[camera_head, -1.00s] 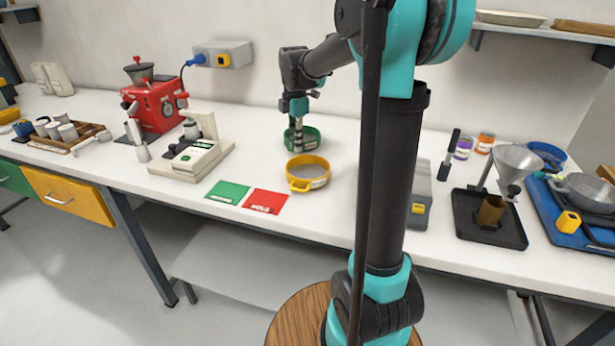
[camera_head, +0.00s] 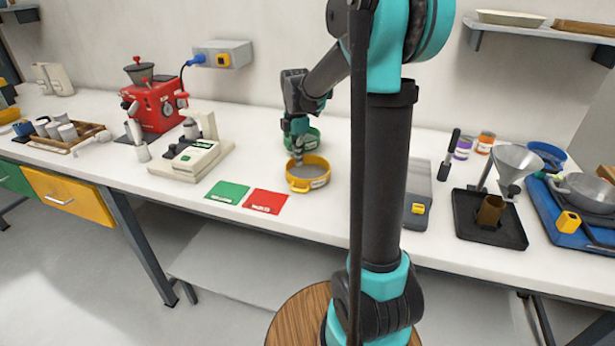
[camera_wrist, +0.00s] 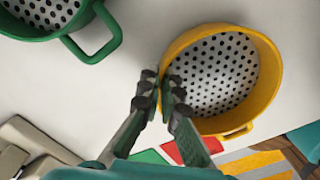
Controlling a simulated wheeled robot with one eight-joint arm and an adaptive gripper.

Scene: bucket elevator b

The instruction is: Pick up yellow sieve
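The yellow sieve (camera_head: 323,180) sits on the white bench, with a perforated grey mesh inside its round yellow wall. It also shows in the wrist view (camera_wrist: 273,80), right of centre, with a loop handle at its lower edge. My gripper (camera_head: 298,158) is over the sieve's back-left edge. In the wrist view, my gripper's fingertips (camera_wrist: 161,90) are a little apart, one outside the sieve's left rim and one over its inside. Whether they touch the rim or hover above it I cannot tell. Nothing is held.
A green sieve (camera_head: 313,138) stands just behind, partly hidden by my gripper; it shows upper left in the wrist view. Green (camera_head: 227,192) and red (camera_head: 265,201) cards lie in front. A scale (camera_head: 195,158) stands left and a grey device (camera_head: 418,195) right.

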